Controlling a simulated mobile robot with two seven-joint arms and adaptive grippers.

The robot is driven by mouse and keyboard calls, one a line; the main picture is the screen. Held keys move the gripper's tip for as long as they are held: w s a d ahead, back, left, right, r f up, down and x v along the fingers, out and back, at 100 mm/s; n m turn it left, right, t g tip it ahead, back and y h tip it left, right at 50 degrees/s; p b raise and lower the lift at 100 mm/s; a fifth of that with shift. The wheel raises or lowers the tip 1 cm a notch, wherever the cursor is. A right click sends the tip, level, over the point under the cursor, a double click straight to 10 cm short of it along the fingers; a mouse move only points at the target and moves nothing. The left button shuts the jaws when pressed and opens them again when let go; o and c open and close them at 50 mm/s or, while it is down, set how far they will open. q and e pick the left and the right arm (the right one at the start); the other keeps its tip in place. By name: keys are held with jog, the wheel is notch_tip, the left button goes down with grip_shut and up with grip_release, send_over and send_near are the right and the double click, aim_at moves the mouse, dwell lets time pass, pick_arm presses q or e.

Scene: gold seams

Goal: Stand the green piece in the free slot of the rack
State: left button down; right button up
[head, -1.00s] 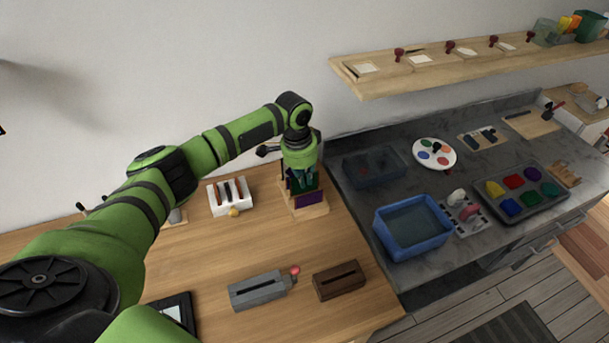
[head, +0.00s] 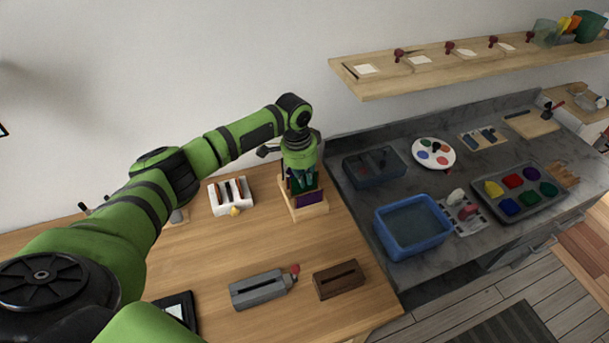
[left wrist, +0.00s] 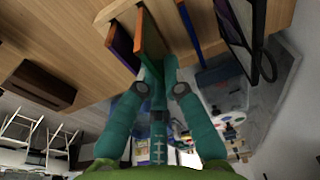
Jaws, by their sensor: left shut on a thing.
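My left gripper (head: 303,182) points down over the wooden rack (head: 313,209) at the back right of the wooden table. In the left wrist view, its teal fingers (left wrist: 158,68) are closed on the near end of the green piece (left wrist: 150,38), which has an orange edge. The green piece stands between a purple piece (left wrist: 121,46) and a blue piece (left wrist: 188,28), at the rack. Whether its lower edge is fully seated in the slot is hidden. The purple piece also shows in the head view (head: 309,198). My right gripper is not in view.
A white holder (head: 229,205) with several slots stands left of the rack. A grey block (head: 257,289) and a dark brown slotted block (head: 338,279) lie nearer the front. A blue tub (head: 412,243) stands on the grey counter to the right. The table between them is clear.

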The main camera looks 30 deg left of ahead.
pick_arm(q)
jog(key=shift+f, duration=0.6)
dwell(0.6)
dwell(0.7)
jog(key=shift+f, duration=0.6)
dwell(0.4)
jog(key=shift+p, duration=0.3)
dwell(0.5)
jog(key=shift+f+b, duration=0.3)
jog(key=shift+f, duration=0.25)
dwell(0.4)
jog(key=c, duration=1.3)
grip_release()
